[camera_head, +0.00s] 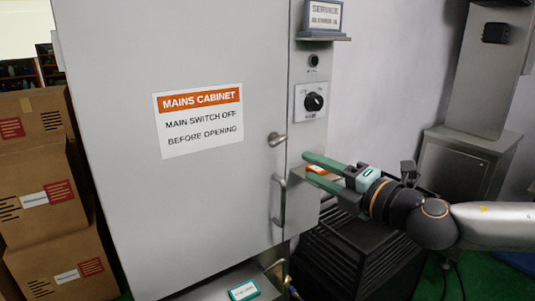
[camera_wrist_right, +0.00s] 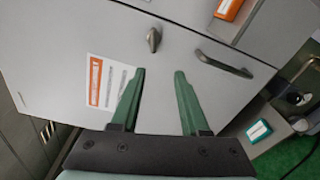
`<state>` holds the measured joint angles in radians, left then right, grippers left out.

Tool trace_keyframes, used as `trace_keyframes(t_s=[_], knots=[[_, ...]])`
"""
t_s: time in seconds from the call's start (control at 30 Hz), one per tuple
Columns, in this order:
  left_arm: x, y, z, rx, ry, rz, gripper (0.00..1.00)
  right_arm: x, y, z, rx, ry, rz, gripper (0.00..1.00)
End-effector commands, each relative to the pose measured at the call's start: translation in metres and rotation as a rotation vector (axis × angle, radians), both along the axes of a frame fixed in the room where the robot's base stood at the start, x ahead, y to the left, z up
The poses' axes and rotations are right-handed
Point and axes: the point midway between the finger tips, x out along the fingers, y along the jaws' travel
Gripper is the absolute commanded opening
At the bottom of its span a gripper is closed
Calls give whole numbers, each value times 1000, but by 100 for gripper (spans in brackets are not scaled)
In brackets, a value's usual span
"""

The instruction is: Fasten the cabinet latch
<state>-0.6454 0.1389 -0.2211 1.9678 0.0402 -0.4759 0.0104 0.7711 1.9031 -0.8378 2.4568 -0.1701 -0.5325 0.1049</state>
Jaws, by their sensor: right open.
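The grey cabinet door (camera_head: 205,60) looks closed against its frame. The latch (camera_head: 277,140) is a small metal turn knob near the door's right edge, above the bar handle (camera_head: 279,203). In the right wrist view the latch (camera_wrist_right: 153,39) shows beyond the fingertips, with the handle (camera_wrist_right: 224,64) to its right. My right gripper (camera_head: 306,165) is open and empty, with green fingers pointing left at the cabinet, right of the latch and a little below it. It does not touch the latch. My left gripper is not in view.
A rotary switch (camera_head: 314,102) and a small sign (camera_head: 324,17) sit on the panel right of the door. An orange-labelled part (camera_head: 317,170) is behind my right fingers. Cardboard boxes (camera_head: 45,205) stand left, a black crate (camera_head: 345,265) below my arm.

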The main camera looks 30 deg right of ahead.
Motion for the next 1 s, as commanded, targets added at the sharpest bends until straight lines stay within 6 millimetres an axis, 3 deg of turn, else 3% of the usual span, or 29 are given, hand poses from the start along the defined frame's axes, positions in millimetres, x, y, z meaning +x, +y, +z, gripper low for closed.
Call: trace_keyframes(t_s=[0.17, 0.33, 1.0], knots=[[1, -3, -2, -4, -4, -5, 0, -11, -14, 14, -47, -37, -44, 45], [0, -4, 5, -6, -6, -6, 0, -4, -14, 17, -49, -40, -43, 45], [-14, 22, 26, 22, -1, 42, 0, 74, -8, 19, -43, -40, -45, 45]])
